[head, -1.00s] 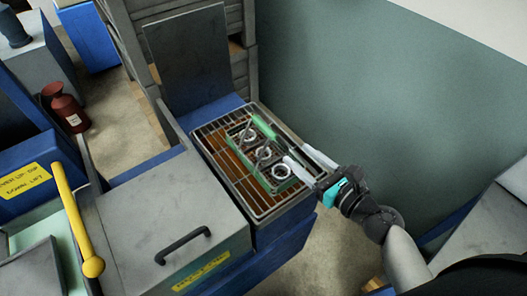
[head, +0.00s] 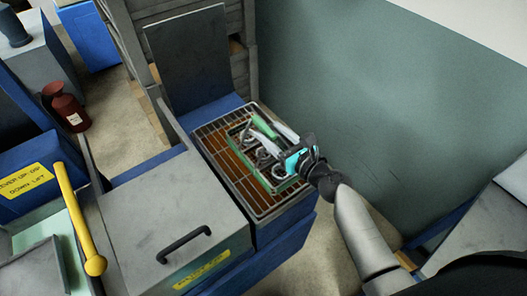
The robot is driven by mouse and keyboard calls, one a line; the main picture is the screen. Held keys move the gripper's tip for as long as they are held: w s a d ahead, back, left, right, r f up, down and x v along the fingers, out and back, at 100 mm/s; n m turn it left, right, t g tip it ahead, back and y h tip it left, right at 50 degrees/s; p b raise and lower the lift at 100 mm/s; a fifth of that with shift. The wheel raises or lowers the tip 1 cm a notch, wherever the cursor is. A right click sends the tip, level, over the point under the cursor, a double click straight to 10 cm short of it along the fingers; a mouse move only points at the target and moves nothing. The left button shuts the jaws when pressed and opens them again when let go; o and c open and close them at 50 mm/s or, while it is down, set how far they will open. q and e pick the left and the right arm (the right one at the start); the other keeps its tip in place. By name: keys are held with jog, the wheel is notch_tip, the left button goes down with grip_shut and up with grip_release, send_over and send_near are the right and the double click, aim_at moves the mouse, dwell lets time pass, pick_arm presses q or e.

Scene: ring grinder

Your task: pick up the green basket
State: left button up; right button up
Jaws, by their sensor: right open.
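The green basket (head: 233,144) is a shallow tray with a raised green handle, holding a few metal rings (head: 263,154). It sits inside the wire rack (head: 215,167) on the open grinder bath in the middle of the head view. My right gripper (head: 269,130) is over the right side of the basket. Its fingers are apart and point toward the handle, near its upper part. Whether they touch the handle I cannot tell. The gripper body hides the basket's right end. My left gripper is not in view.
A grey lid (head: 165,222) with a black handle lies left of the rack. A raised dark panel (head: 189,62) stands behind it. A yellow lever (head: 78,220) is at the left, and a red bottle (head: 67,108) stands beyond. A green-grey wall (head: 390,110) bounds the right.

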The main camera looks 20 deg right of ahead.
aim_at(263, 125)
jog(key=shift+x, duration=1.95)
grip_shut()
jog(key=shift+f, duration=0.1)
